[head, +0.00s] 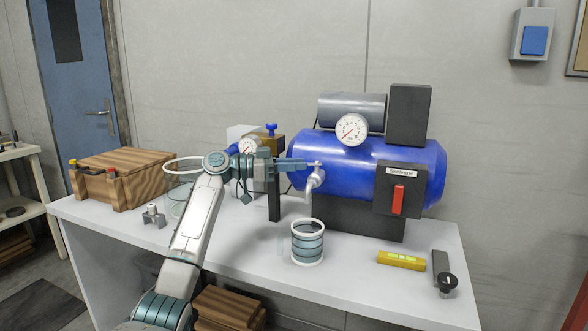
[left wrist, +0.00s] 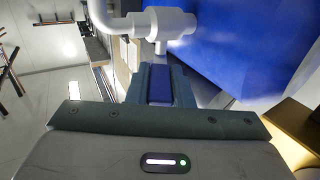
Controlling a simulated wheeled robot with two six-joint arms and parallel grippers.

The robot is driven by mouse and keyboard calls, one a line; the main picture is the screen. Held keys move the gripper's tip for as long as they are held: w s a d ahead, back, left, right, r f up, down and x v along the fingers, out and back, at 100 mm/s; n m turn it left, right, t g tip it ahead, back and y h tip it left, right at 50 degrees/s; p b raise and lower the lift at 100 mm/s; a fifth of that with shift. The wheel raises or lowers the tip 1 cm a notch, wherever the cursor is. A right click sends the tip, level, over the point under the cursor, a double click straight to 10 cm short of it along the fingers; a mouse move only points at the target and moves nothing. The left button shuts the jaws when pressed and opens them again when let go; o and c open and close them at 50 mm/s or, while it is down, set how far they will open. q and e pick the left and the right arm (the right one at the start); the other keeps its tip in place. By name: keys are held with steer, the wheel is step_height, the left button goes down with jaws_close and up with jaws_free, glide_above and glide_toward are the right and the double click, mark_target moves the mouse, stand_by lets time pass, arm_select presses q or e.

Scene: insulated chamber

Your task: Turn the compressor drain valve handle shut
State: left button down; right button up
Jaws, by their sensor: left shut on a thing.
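The blue compressor tank (head: 375,158) lies on the grey bench. Its pale metal drain valve (head: 316,180) sticks out at the tank's left end with a spout pointing down. The valve body (left wrist: 160,22) also shows at the top of the left wrist view. My left gripper (head: 305,164) reaches in from the left at the valve. In the left wrist view its jaws (left wrist: 158,85) are shut on the blue valve handle (left wrist: 159,92), which sits between the fingers. In the head view the fingers mostly hide the handle. My right gripper is not in view.
A clear ringed jar (head: 308,243) stands below the spout. A wooden crate (head: 120,180) sits at the left and a grey clamp-like part (head: 153,216) near my arm. A yellow level (head: 401,260) and a black-knobbed tool (head: 447,283) lie at the right.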

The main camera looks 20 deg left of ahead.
arm_select(q)
steer(key=shift+f, duration=0.1)
stand_by(0.3)
steer(key=c, duration=1.3)
jaws_free()
steer(key=b+v, duration=0.1)
steer(key=v, duration=0.9)
steer(key=shift+s+a, duration=0.1)
steer(key=shift+a, duration=0.3)
